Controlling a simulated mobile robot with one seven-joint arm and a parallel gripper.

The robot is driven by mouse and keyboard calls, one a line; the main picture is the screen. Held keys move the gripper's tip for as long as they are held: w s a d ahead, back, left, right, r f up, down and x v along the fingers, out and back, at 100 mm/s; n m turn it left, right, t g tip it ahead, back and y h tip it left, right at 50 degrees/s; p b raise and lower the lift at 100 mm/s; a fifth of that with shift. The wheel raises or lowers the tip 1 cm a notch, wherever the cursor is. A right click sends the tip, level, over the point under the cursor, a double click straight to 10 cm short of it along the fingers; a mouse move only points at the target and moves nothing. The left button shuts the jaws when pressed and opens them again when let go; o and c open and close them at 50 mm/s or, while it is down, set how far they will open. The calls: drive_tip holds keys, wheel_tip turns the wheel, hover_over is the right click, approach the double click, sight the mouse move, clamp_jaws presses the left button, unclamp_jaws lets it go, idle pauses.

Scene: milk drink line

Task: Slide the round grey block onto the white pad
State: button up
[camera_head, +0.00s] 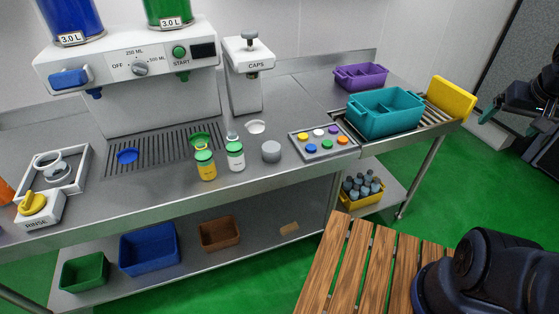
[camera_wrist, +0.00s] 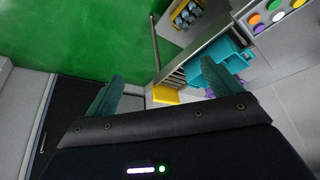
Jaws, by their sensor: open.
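The round grey block (camera_head: 271,151) stands on the steel counter, left of the tray of coloured discs. The white pad (camera_head: 255,127) is a small flat round patch on the counter, just behind the block and slightly left, below the CAPS dispenser. The block is apart from the pad. My gripper (camera_wrist: 162,85) is open and empty, with its two teal fingers wide apart in the wrist view. It is off to the right of the counter, far from the block. Neither the block nor the pad can be made out in the wrist view.
Two bottles, yellow (camera_head: 205,165) and white (camera_head: 235,155), stand left of the block. The disc tray (camera_head: 323,153) lies to its right. A teal crate (camera_head: 385,114) and a yellow board (camera_head: 452,97) are at the counter's right end. A slatted wooden table (camera_head: 345,265) stands in front.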

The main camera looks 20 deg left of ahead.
drive_tip(key=w+a+f+n+t+y, duration=0.2)
drive_tip(key=w+a+f, duration=0.2)
drive_tip(key=w+a, duration=0.6)
drive_tip(key=w+a+f+n+t+y, duration=0.15)
drive_tip(key=w+a+f, duration=0.4)
drive_tip(key=a, duration=0.85)
drive_tip(key=w+a+f+n+y, duration=0.1)
drive_tip(key=w+a+f+y, duration=0.2)
drive_tip(key=a, duration=0.7)
drive_tip(key=s+a+f+n+t+y, duration=0.1)
drive_tip(key=s+a+f, duration=0.3)
drive_tip(key=a+f, duration=0.1)
drive_tip(key=s+a+f+n+t+y, duration=0.1)
drive_tip(key=s+a+f+y, duration=0.1)
drive_tip(key=s+a+f, duration=0.2)
drive_tip(key=s+a+f+n+t+y, duration=0.1)
drive_tip(key=s+a+f, duration=0.4)
drive_tip(key=a, duration=0.4)
drive_tip(key=shift+s+f, duration=0.3)
drive_tip(key=shift+s, duration=0.3)
drive_tip(key=n+y, duration=0.2)
drive_tip(key=y, duration=0.1)
approach(271, 147)
drive_tip(key=shift+m+h, duration=0.25)
drive_tip(key=shift+x, duration=5.15)
drive_tip(key=shift+r, duration=0.1)
